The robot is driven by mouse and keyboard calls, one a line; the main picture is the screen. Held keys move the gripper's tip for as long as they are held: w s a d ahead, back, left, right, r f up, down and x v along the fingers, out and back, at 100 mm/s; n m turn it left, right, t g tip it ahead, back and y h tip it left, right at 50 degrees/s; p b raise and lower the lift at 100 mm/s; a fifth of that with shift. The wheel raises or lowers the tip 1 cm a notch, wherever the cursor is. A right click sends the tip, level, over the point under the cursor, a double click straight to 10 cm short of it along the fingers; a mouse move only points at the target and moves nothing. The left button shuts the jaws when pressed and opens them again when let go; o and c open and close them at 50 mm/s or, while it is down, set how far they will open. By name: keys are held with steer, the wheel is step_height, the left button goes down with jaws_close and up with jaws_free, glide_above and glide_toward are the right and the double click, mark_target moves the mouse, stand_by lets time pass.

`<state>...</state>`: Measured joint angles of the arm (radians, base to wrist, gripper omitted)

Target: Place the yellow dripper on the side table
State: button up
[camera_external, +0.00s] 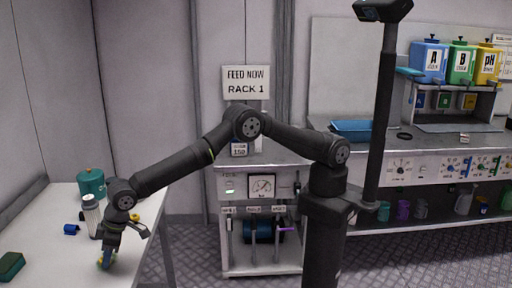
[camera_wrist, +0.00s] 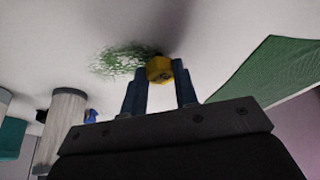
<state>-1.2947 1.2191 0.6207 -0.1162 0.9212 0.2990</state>
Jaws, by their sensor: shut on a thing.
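The yellow dripper (camera_wrist: 159,69) is between the tips of my gripper (camera_wrist: 160,82) in the wrist view, and the blue fingers are shut on it. A green speckled patch (camera_wrist: 122,62) lies on the white surface beside the dripper in the wrist view.
A teal canister (camera_external: 92,184), a grey cylinder (camera_external: 91,215) and a small blue item (camera_external: 71,229) stand behind my gripper. A green block (camera_external: 12,266) lies at the left. A small yellow item (camera_external: 134,217) is near my wrist. White tabletop between them is clear.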

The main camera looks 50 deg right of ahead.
steer(key=o, duration=0.9)
steer(key=shift+f, duration=0.15)
steer(key=shift+o, duration=0.2)
steer(key=shift+r, duration=0.4)
steer(key=v, duration=1.1)
steer(key=shift+r, duration=0.25)
steer(key=shift+d, duration=0.15)
steer(key=x, duration=1.2)
steer(key=shift+s, duration=0.1)
steer(key=shift+r, duration=1.4)
